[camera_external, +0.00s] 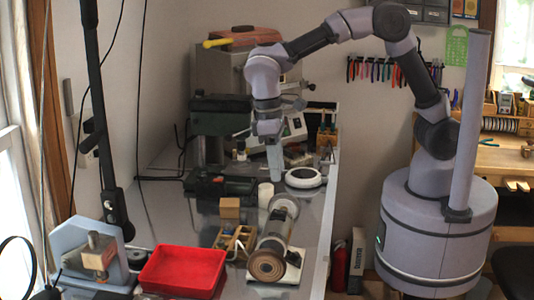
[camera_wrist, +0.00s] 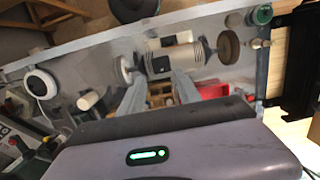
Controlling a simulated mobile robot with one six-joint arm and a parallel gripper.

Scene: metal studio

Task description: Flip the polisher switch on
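The polisher (camera_external: 275,233) stands on the bench, pale-bodied, with a brown round wheel at its near end and a paler one at its far end. In the wrist view the polisher (camera_wrist: 172,52) lies across the upper middle, its brown wheel to the right. Dark patches show on its body; I cannot make out which is the switch. My gripper (camera_external: 275,178) points down above the bench, beyond the polisher's far end and apart from it. In the wrist view my gripper's two grey fingers (camera_wrist: 158,84) are spread with nothing held between them.
A wooden holder (camera_external: 235,240) and wooden block (camera_external: 230,208) stand left of the polisher. A white cylinder (camera_external: 265,195) and round white device (camera_external: 305,178) stand near its far end. A red tray (camera_external: 183,270) is front left.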

